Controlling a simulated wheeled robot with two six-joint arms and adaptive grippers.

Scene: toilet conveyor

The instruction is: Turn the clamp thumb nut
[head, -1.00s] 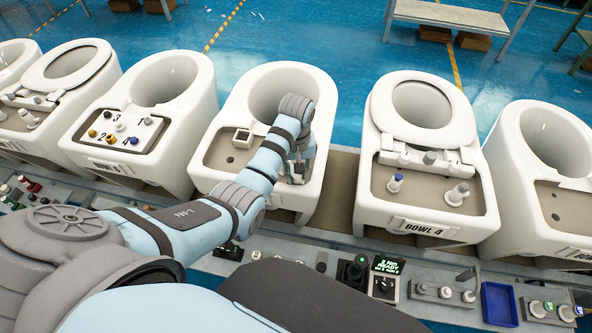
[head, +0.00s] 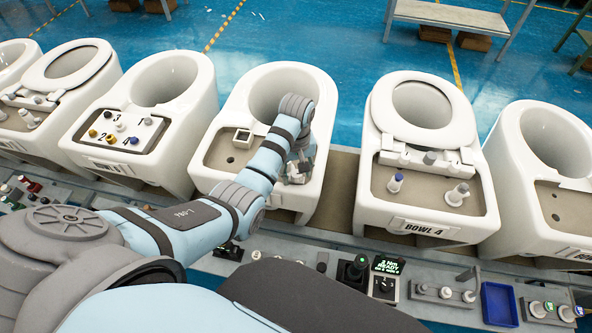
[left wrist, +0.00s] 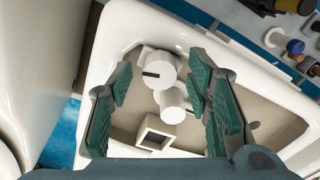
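My left gripper (head: 298,172) is over the right part of the deck of the middle bowl (head: 222,150). In the left wrist view the left gripper (left wrist: 161,78) is open, its green-padded fingers spread on either side of two white round parts. One is a white cylinder with a dark slot or bar (left wrist: 160,66); the other is a plain white cylinder (left wrist: 174,103) close beside it. Which one is the clamp thumb nut I cannot tell. No finger clearly touches them. In the head view the gripper mostly hides these parts. My right gripper is not in view.
A square hollow block (left wrist: 155,134) stands on the deck near the white parts; it also shows in the head view (head: 242,138). Bowl 4 (head: 425,225) with a seat stands to the right. A bench with a lit display (head: 388,265) and a blue tray (head: 499,304) runs in front.

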